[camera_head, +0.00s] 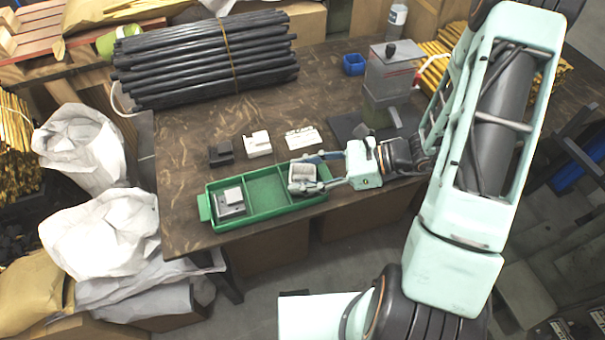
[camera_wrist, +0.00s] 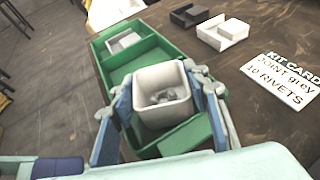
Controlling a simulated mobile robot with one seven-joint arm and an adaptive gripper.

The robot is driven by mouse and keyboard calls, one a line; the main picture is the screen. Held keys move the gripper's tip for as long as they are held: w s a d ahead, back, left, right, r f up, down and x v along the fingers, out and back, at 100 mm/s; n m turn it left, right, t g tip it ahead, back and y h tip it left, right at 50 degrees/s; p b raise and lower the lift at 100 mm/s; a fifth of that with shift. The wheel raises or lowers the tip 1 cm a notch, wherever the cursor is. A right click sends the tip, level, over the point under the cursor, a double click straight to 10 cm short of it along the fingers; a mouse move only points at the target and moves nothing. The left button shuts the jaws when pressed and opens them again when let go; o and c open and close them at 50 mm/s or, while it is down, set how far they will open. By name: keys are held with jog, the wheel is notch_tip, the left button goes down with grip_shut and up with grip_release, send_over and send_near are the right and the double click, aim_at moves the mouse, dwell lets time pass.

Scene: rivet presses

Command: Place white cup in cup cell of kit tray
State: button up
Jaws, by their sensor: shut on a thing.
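The white cup (camera_head: 302,173) is square and upright, and it also shows in the wrist view (camera_wrist: 163,82) with several small grey pieces inside. My gripper (camera_head: 306,183) is shut on the cup, with one finger on each side; the fingers also show in the wrist view (camera_wrist: 165,98). The green kit tray (camera_head: 204,208) lies at the table's front edge. The cup is at its right-end cell (camera_wrist: 190,134). I cannot tell whether it touches the cell floor. The middle cell (camera_head: 264,193) is empty. The left cell holds a grey and white block part (camera_head: 231,203).
Behind the tray lie a dark block (camera_head: 221,153), a light block (camera_head: 257,145) and a white kit card (camera_head: 302,138). A grey press (camera_head: 389,78), a blue bin (camera_head: 354,64) and a bundle of dark rods (camera_head: 205,60) stand farther back.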

jog(key=o, duration=0.9)
jog(key=shift+f, duration=0.1)
jog(key=shift+c, duration=0.2)
jog(key=shift+r, duration=0.25)
jog(key=p+v, duration=0.1)
jog(key=v, duration=1)
jog(key=shift+d+r, duration=0.1)
jog(key=shift+d, duration=0.3)
